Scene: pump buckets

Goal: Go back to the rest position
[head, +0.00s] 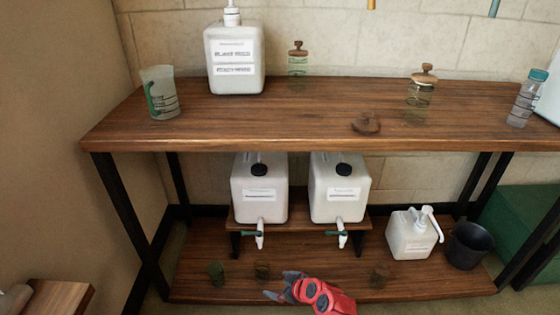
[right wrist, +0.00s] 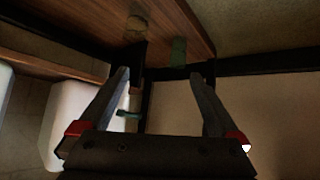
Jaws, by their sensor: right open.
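My right gripper (head: 280,288) is low in front of the bottom shelf in the head view, with its red wrist to its right. In the right wrist view its two dark fingers (right wrist: 165,92) are spread wide with nothing between them. It is open and empty. My left gripper is not in view.
A wooden table (head: 300,125) carries a white pump bottle (head: 234,60), a beaker (head: 162,95) and jars. Two white tap containers (head: 258,205) (head: 327,208) stand on a low stand. The bottom shelf (head: 330,285) holds small jars (head: 216,272), a pump bucket (head: 410,238) and a black bucket (head: 467,247).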

